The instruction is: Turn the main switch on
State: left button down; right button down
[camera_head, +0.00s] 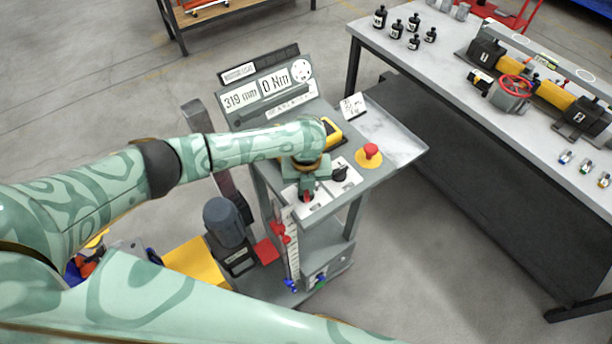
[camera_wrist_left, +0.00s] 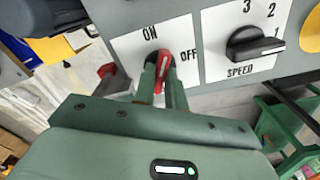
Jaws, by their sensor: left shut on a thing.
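The main switch is a red knob (camera_wrist_left: 162,66) on a white plate marked ON and OFF (camera_wrist_left: 135,45) in the left wrist view. The knob stands close to upright there, its upper end between the two labels and nearer ON. My left gripper (camera_wrist_left: 163,85) is shut on the knob, with one green finger on each side. In the head view my left gripper (camera_head: 307,192) reaches down onto the front of the grey control panel, and a bit of the red knob (camera_head: 306,198) shows at its tips. My right gripper is out of view.
A black SPEED knob (camera_wrist_left: 255,44) sits right of the switch. A red stop button (camera_head: 371,150) on a yellow base is farther right. A workbench (camera_head: 450,95) is at the right.

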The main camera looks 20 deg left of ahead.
pick_arm(q)
jog(key=n+p, duration=0.3)
jog(key=shift+r+n, duration=0.15)
jog(key=shift+n, duration=0.15)
jog(key=shift+n+p, duration=0.8)
jog(key=shift+n, duration=0.3)
jog(key=c, duration=1.4)
grip_release()
jog(key=shift+c, duration=0.2)
notch_tip(320, 180, up, 16)
jog(key=p, duration=0.4)
